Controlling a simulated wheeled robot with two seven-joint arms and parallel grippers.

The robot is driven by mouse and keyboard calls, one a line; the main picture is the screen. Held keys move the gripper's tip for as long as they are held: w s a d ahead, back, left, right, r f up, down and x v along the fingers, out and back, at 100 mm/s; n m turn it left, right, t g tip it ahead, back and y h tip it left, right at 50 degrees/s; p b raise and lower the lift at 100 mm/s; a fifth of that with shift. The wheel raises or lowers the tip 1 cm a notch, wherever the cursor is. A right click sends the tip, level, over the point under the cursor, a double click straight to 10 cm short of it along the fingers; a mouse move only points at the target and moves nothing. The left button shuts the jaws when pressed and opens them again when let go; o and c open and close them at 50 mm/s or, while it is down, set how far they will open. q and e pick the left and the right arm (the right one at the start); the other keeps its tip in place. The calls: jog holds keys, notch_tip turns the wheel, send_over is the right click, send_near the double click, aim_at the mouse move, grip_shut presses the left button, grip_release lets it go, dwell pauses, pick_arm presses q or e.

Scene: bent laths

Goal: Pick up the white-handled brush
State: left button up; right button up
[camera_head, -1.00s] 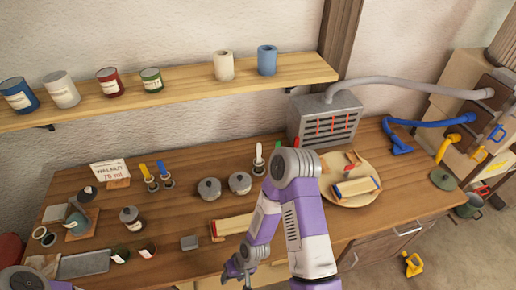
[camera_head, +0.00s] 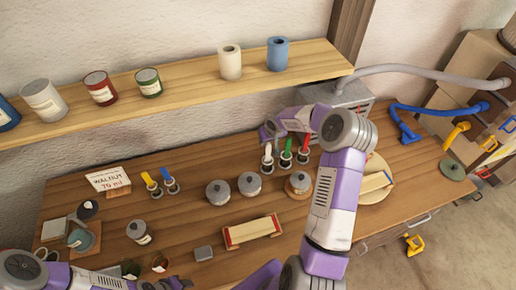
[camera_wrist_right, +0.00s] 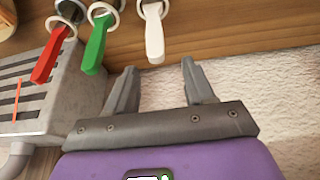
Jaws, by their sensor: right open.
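The white-handled brush (camera_head: 267,157) stands handle up in a ring holder on the bench, left of a green-handled brush (camera_head: 286,152) and a red-handled brush (camera_head: 304,148). In the right wrist view its white handle (camera_wrist_right: 154,38) points toward the gap between my fingers; red (camera_wrist_right: 50,54) and green (camera_wrist_right: 96,45) handles are to its left. My right gripper (camera_wrist_right: 160,66) is open and empty, with the handle end just beyond its fingertips. In the head view this gripper is behind the brushes, largely unclear. My left arm lies low at left; its gripper end (camera_head: 172,284) is cut off at the bottom edge.
A grey vented box (camera_head: 345,95) with a hose stands behind the brushes, close to my right arm. Lidded pots (camera_head: 218,192) stand left and in front. A lath on a red-ended form (camera_head: 252,231) lies nearer. A shelf (camera_head: 190,92) runs above the bench.

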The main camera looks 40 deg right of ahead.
aim_at(269, 144)
pick_arm(q)
jog(key=shift+s+f+b, duration=0.25)
jog(key=shift+s+b, duration=0.1)
jog(key=shift+s, duration=0.15)
pick_arm(e)
jog(key=shift+s+d+f, duration=0.15)
jog(key=shift+s+f, duration=0.05)
jog(key=shift+f, duration=0.45)
pick_arm(q)
jog(key=shift+f+b, duration=0.75)
pick_arm(e)
jog(key=x, duration=0.5)
jog(key=shift+f, duration=0.4)
jog(key=shift+r, duration=0.1)
grip_shut()
